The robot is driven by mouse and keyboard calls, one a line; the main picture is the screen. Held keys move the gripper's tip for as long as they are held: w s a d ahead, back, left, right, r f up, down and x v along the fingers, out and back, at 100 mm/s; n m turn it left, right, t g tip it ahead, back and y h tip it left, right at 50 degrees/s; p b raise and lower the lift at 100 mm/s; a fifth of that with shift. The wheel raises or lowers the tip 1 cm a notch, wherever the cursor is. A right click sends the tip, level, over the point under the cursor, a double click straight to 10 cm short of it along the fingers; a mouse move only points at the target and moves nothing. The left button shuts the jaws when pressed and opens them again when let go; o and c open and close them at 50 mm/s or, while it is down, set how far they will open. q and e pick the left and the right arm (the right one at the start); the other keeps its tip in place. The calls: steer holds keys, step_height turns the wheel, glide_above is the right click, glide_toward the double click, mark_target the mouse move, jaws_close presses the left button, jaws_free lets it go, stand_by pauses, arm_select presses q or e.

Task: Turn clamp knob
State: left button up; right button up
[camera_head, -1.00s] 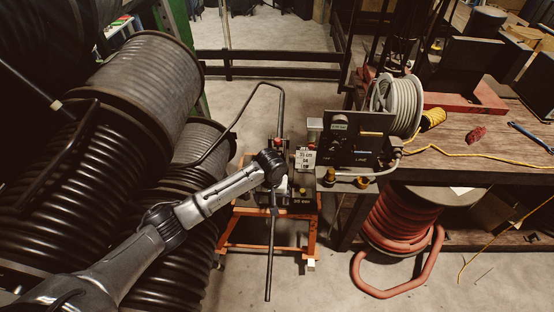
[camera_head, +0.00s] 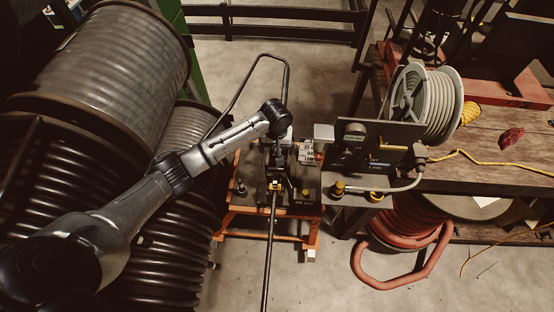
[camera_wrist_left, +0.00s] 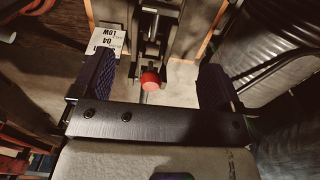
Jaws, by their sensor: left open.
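A red ball-shaped knob (camera_wrist_left: 151,81) shows in the left wrist view, on a dark mechanism between my gripper's fingers. I cannot tell for certain whether it is the clamp knob. My left gripper (camera_wrist_left: 157,68) is open, with one finger on each side of the red knob and clear floor showing between knob and fingers. In the head view my left wrist is above the orange-framed cart (camera_head: 228,222) and its dark machine (camera_head: 306,188), and it hides the red knob. My left gripper (camera_head: 279,148) is mostly hidden there too. My right gripper is not in view.
A label tag (camera_head: 307,152) stands beside the gripper; it also shows in the left wrist view (camera_wrist_left: 107,39). A control box (camera_head: 362,150) and hose reel (camera_head: 428,102) stand right. A long dark bar (camera_head: 270,250) extends toward the front.

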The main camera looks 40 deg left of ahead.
mark_target(276, 168)
arm_select(q)
steer(key=f, duration=0.5)
steer(key=f+b, duration=0.1)
steer(key=f, duration=0.5)
steer(key=shift+s+d+f, duration=0.1)
steer(key=shift+s+f, duration=0.1)
steer(key=shift+f+b, duration=0.35)
steer(key=shift+f, duration=0.45)
steer(key=c, duration=0.9)
steer(key=shift+c, duration=0.2)
